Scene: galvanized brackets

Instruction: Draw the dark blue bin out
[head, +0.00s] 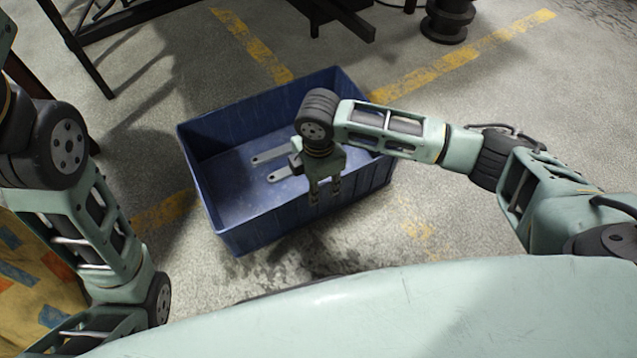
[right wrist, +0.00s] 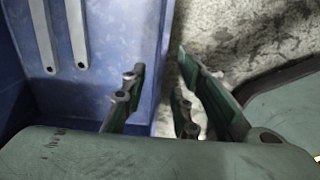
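The dark blue bin (head: 218,215) stands on the floor in front of me, upright and open at the top. My right gripper (head: 325,195) points down at its near wall. In the right wrist view the bin (right wrist: 100,95) fills the left side, and the fingers (right wrist: 160,85) are apart. One finger is on the inner side of the bin's wall and one on the outer side, with the rim between them; I see no clear contact. My left arm is at the left, its gripper out of view.
Grey metal brackets (head: 272,157) lie in the bin, also seen in the right wrist view (right wrist: 76,35). Dark metal frames (head: 335,22) and a dark spool-like object (head: 447,20) stand beyond. Concrete floor between bin and me is clear.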

